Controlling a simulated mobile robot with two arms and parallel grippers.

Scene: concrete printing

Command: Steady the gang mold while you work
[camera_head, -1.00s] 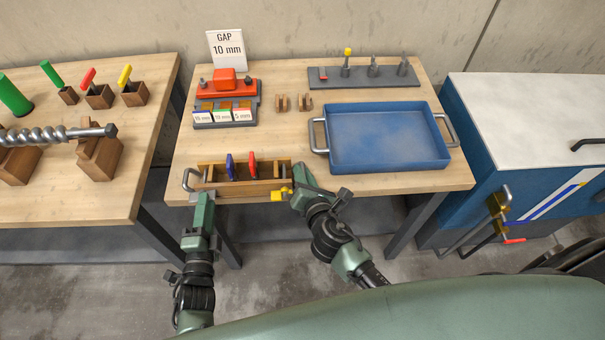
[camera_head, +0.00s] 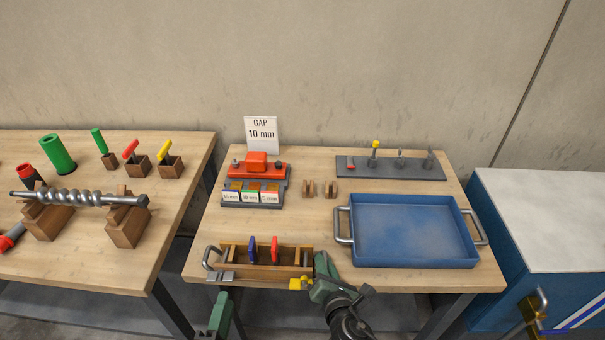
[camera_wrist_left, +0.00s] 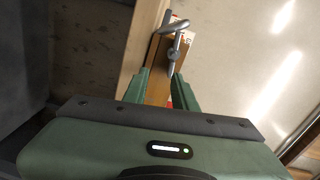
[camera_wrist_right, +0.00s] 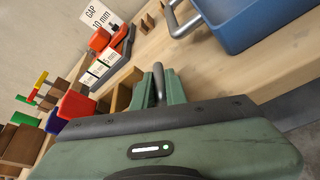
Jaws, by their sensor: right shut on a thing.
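The gang mold (camera_head: 292,272) is a wooden box with metal loop handles at the front edge of the middle table. A blue divider (camera_head: 252,250) and a red divider (camera_head: 274,250) stand upright in it. My right gripper (camera_head: 322,268) is shut on the mold's right handle (camera_wrist_right: 158,82), with the bar between its fingers in the right wrist view. My left gripper (camera_head: 222,300) is open, below and apart from the left handle (camera_head: 210,258). In the left wrist view that handle (camera_wrist_left: 174,45) lies beyond the fingers.
A blue tray (camera_head: 480,240) stands to the right of the mold. A yellow piece (camera_head: 300,283) is at the mold's front right. Behind are labelled spacer blocks (camera_head: 250,196), an orange-red device (camera_head: 257,163) and a GAP 10 mm sign (camera_head: 262,134).

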